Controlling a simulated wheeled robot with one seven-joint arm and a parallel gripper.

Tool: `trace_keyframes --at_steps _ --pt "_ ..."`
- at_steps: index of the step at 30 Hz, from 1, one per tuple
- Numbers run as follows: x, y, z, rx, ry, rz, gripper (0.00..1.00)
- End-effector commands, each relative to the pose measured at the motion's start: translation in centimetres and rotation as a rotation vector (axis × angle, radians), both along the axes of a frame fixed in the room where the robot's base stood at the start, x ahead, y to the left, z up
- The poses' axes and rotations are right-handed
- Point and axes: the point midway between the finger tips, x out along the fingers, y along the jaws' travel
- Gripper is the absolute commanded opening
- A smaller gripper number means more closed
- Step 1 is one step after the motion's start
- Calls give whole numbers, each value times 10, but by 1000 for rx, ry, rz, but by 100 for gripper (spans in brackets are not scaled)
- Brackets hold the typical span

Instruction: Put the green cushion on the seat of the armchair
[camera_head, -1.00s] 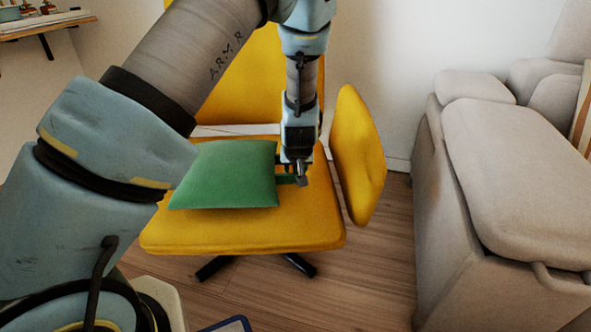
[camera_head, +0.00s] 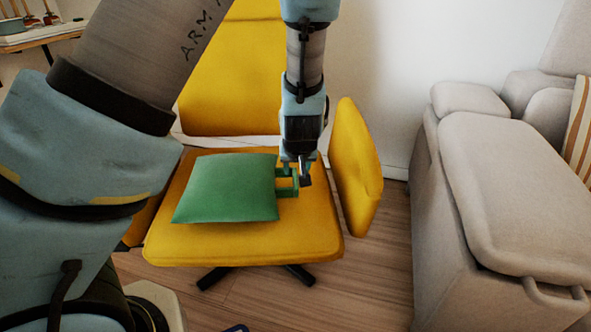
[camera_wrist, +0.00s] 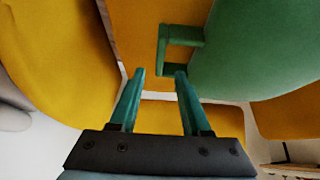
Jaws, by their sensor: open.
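The green cushion (camera_head: 228,188) lies flat on the yellow seat (camera_head: 240,245) of the armchair. A square green loop handle (camera_head: 288,192) sticks out from its right side; the loop also shows in the wrist view (camera_wrist: 166,50). My gripper (camera_head: 304,178) is above the right part of the seat, by the loop. In the wrist view my gripper (camera_wrist: 160,72) has its fingers apart, with nothing between them; the loop is beyond the fingertips.
The armchair's yellow backrest (camera_head: 232,85) stands behind the seat, and a yellow armrest (camera_head: 357,165) rises close to the right of my gripper. A grey sofa (camera_head: 530,190) stands at the right. Wooden floor (camera_head: 385,250) is clear between them.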

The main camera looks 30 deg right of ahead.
Motion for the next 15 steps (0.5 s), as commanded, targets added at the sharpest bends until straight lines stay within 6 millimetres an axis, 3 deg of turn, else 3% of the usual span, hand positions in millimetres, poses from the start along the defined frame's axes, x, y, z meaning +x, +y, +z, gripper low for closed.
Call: trace_keyframes --at_steps 10,13,15 --pt "-1 7 7 1 8 8 47" --pt "7 27 12 1 44 33 47" --pt "15 50 18 1 85 59 47"
